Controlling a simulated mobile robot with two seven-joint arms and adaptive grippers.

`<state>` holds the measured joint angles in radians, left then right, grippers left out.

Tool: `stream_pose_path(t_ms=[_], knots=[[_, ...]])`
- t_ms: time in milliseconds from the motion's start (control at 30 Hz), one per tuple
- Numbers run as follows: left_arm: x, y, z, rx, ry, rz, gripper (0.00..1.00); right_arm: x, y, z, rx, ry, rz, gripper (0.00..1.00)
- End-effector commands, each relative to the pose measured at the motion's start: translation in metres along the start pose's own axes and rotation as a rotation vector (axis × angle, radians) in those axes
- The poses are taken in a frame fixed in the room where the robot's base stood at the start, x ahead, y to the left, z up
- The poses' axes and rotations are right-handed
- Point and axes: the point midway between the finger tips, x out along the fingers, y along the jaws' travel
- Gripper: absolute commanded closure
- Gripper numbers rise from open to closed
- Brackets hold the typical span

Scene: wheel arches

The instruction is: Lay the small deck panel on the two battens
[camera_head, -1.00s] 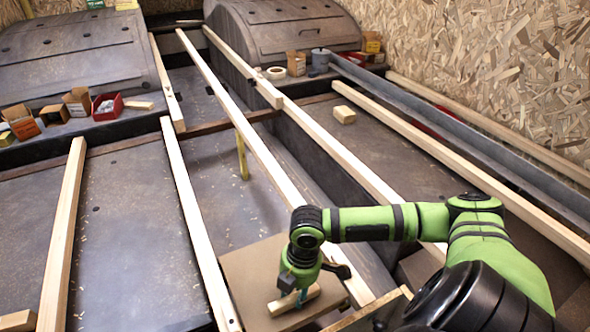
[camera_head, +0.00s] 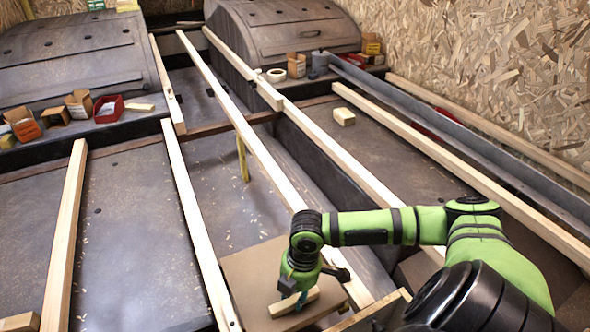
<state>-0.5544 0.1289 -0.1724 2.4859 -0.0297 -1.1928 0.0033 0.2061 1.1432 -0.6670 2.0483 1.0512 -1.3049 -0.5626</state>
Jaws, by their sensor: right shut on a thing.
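The small deck panel (camera_head: 248,275) is a flat brown board at the bottom centre. A pale wooden grip bar (camera_head: 280,307) stands out on its top. My right gripper (camera_head: 301,297) is shut on this bar, its fingers partly hidden by the wrist. One pale batten (camera_head: 195,215) runs along the panel's left side, and another batten (camera_head: 262,155) runs down on its right, partly behind my arm. The panel appears between or over them; I cannot tell if it touches either. My left gripper is not in view.
More long battens lie left (camera_head: 64,235) and right (camera_head: 440,150). Dark wheel arches (camera_head: 285,28) stand at the back. A red bin (camera_head: 108,108) and small boxes sit on the left ledge. A small wood block (camera_head: 344,116) lies on the right floor. A chipboard wall (camera_head: 510,70) closes the right.

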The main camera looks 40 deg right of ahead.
Motion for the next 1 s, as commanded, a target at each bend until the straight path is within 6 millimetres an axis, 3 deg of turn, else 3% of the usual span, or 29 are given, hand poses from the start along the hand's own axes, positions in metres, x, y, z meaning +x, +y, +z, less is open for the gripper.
stream_pose_path(t_ms=[100, 133, 167, 200, 500, 633, 1000], knots=[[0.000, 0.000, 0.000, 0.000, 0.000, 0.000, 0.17, -0.001, 0.001, -0.001, -0.001, 0.002, 0.004, 1.00], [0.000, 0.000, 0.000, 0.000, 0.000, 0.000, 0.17, -0.001, 0.001, -0.001, -0.001, 0.002, 0.004, 0.56], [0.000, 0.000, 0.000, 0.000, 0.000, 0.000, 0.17, -0.001, 0.001, -0.001, -0.001, 0.002, 0.004, 0.44], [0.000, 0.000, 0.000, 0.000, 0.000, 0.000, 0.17, -0.001, 0.001, -0.001, -0.001, 0.002, 0.004, 0.40], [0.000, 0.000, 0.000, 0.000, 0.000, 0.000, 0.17, 0.000, -0.001, 0.001, 0.000, -0.002, -0.003, 0.40], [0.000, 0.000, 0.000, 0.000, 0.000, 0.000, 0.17, -0.009, 0.000, 0.001, -0.001, -0.002, 0.002, 0.40], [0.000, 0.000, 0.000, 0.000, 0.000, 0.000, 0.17, -0.084, 0.001, 0.000, -0.002, -0.001, 0.006, 0.40]])
